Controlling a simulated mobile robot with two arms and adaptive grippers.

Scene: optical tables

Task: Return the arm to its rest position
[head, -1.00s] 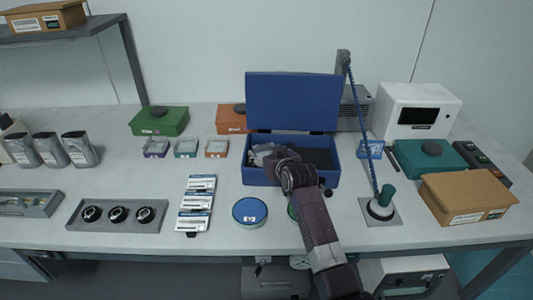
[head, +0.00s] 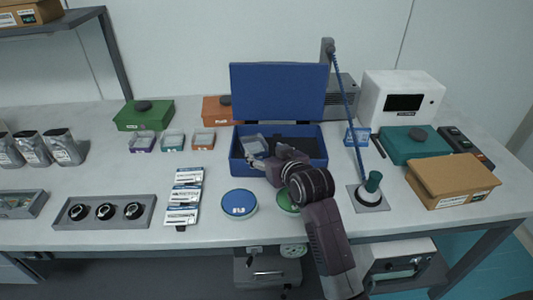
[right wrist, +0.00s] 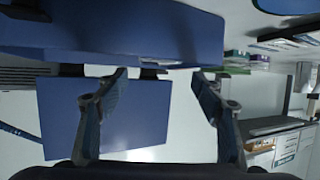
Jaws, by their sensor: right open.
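My right arm comes in from the bottom of the head view. Its gripper (head: 254,163) is at the front wall of the open blue box (head: 290,173), partly hidden by my wrist. In the right wrist view the two fingers (right wrist: 160,78) stand wide apart with nothing between them. The blue box and its raised lid (right wrist: 135,115) appear tilted there. In the head view a small clear-grey tray (head: 254,146) lies in the left part of the box, just behind the gripper. My left gripper is not in view.
A blue round tin (head: 239,204) and a mostly hidden green one (head: 286,202) sit in front of the box. A stand with a blue coiled cord (head: 370,196) and a cardboard box (head: 452,182) are at right. White label packs (head: 185,195) lie at left.

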